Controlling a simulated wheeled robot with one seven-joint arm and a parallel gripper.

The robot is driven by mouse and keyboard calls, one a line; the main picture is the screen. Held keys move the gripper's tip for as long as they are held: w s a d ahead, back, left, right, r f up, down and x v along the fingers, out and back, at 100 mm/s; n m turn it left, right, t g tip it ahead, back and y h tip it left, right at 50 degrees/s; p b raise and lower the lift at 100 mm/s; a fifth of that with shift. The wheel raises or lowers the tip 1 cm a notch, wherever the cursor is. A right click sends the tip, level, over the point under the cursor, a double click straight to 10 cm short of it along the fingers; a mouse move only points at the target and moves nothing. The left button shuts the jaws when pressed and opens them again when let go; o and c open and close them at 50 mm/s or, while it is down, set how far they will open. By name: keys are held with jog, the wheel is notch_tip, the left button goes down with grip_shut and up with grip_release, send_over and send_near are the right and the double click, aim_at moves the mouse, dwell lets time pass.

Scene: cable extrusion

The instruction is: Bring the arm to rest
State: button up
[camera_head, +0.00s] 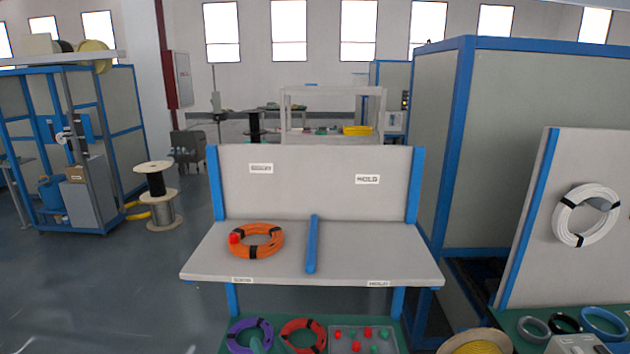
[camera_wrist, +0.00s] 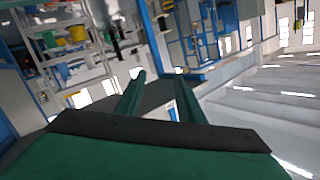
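My gripper (camera_wrist: 161,78) shows only in the wrist view. Its two green fingers stand apart with nothing between them, so it is open and empty. The wrist view is steeply tilted and looks out across the hall. In the head view no part of my arm shows. A grey workbench (camera_head: 370,255) with blue edges stands in front of me. An orange cable coil (camera_head: 262,248) with black ties and a red piece at its left lies on the bench's left half. A blue divider bar (camera_head: 312,243) splits the bench top.
The bench's right half is bare. Below are a purple coil (camera_head: 250,337), a red coil (camera_head: 303,336) and a tray of small red and green pieces. A white coil (camera_head: 585,214) hangs on a panel at right. Cable spools (camera_head: 162,210) stand at left, with open floor around.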

jog(key=s+d+f+m+t+h, duration=0.1)
jog(key=s+d+f+m+h, duration=0.15)
jog(key=s+f, duration=0.55)
jog(key=s+d+f+m+h, duration=0.2)
jog(key=s+d+f+h, duration=0.2)
jog(key=s+f, duration=0.5)
jog(key=s+d+f+n+h, duration=0.1)
jog(key=s, duration=0.9)
jog(key=s+d+f+n+h, duration=0.1)
jog(key=s+n, duration=0.1)
jog(key=s, duration=0.9)
jog(key=shift+s+d+t, duration=0.2)
jog(key=shift+d+t, duration=0.1)
jog(key=shift+d, duration=0.05)
